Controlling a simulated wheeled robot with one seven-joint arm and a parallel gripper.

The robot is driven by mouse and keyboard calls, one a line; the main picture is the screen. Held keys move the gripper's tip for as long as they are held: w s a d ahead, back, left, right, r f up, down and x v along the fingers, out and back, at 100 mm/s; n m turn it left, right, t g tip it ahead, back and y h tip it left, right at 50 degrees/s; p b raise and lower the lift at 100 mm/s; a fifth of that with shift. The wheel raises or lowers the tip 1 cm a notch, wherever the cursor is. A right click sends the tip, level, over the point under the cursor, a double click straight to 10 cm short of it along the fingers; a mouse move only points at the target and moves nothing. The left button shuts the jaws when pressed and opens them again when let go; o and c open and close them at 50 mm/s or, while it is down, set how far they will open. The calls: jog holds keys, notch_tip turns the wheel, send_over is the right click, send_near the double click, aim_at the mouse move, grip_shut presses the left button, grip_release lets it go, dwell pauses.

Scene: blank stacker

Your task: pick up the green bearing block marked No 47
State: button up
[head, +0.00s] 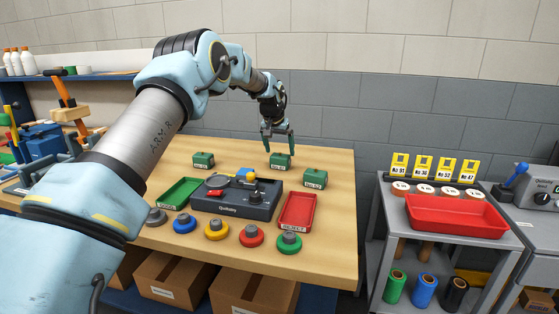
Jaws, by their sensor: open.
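Three green bearing blocks with pale labels sit on the wooden table (335,215). One block (203,158) is at the left, one block (280,160) is in the middle at the back, and one block (315,177) is at the right. Their labels are too small to read surely, so I cannot tell which is No 47. My gripper (278,148) points down with its fingers apart, directly over the middle block. The fingertips appear close to the block's top or sides; contact is unclear.
A dark device (237,205) stands in front of the blocks, between a green tray (179,193) and a red tray (297,210). Several coloured round knobs line the front. A grey cart (390,235) with a red bin (455,215) and yellow number cards stands at right.

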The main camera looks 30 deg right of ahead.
aim_at(280, 155)
jog(key=shift+p+x, duration=1.4)
jog(key=shift+x, duration=1.35)
jog(key=shift+a, duration=0.15)
jog(key=c, duration=1.6)
jog(key=shift+r, duration=0.1)
